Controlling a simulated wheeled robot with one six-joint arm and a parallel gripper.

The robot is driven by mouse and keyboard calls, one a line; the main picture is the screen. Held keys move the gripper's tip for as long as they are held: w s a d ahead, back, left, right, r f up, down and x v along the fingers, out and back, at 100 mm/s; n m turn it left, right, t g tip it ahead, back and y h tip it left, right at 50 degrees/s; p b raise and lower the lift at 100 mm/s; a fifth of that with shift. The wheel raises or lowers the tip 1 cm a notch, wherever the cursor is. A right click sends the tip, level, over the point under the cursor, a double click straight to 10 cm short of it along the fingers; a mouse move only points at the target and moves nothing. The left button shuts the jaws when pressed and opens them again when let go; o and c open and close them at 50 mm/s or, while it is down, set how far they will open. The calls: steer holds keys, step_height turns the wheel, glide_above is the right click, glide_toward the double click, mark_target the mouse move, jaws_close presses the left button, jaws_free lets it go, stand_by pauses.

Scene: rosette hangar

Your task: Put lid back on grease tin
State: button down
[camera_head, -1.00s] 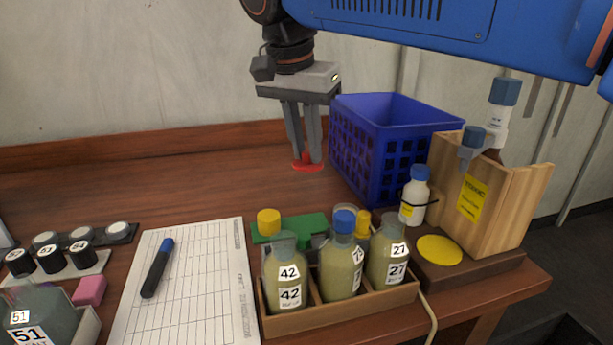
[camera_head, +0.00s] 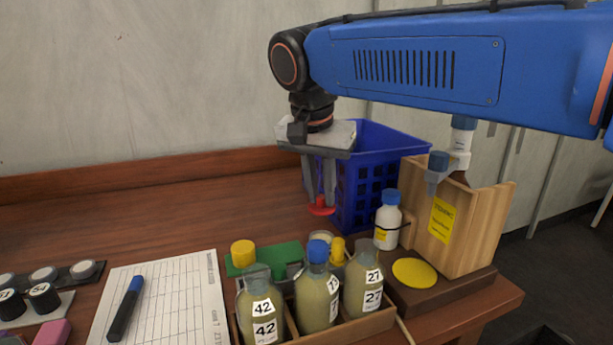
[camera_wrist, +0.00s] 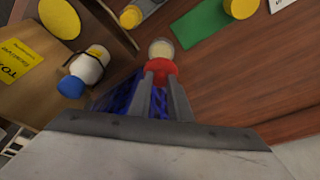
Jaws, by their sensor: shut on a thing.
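My gripper (camera_head: 321,200) points down and is shut on a red lid (camera_head: 321,208), held above the table in front of the blue basket. In the wrist view the red lid (camera_wrist: 161,71) sits between my fingertips (camera_wrist: 162,80). A small round tin with a cream-coloured top (camera_wrist: 161,48), apparently the open grease tin, shows just past the lid and is partly covered by it. In the head view the tin (camera_head: 321,236) stands behind the blue-capped bottle, mostly hidden. The lid is apart from the tin in the head view.
A blue crate (camera_head: 390,145) stands behind my gripper. A bottle rack (camera_head: 375,325) with several bottles is in front. A white blue-capped bottle (camera_head: 388,222) and a wooden stand (camera_head: 480,230) are at right. A green pad (camera_head: 275,257) lies left of the tin.

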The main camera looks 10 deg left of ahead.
mark_target(320, 208)
steer(key=shift+f, duration=3.25)
steer(key=shift+f, duration=0.15)
steer(key=c, duration=1.1)
jaws_free()
steer(key=shift+r, duration=3.5)
jaws_close()
